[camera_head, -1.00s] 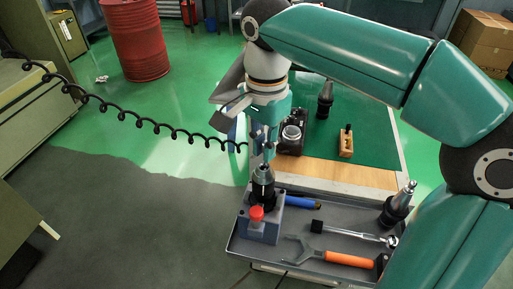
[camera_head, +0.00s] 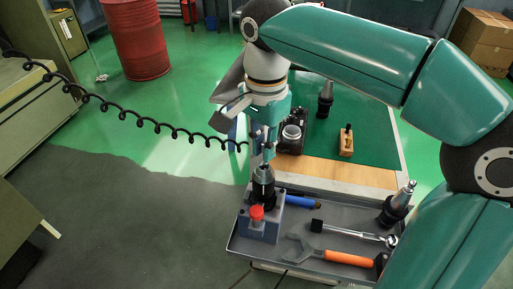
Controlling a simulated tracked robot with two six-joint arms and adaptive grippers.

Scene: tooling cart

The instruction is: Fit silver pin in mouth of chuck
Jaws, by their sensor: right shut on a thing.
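My right gripper (camera_head: 264,140) points down over the near-left corner of the cart, its arm reaching in from the right. It is shut on the silver pin (camera_head: 267,154), which is small and mostly hidden by the fingers. The dark chuck (camera_head: 263,182) stands upright in a blue-grey holder block (camera_head: 260,231) with a red knob, directly below the gripper. The pin's lower end is at or just above the chuck's mouth; I cannot tell whether it is inside. My left gripper is not in view.
Behind, the green mat (camera_head: 373,130) carries another dark holder (camera_head: 325,98), a wooden block (camera_head: 346,143) and a black device (camera_head: 292,138).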

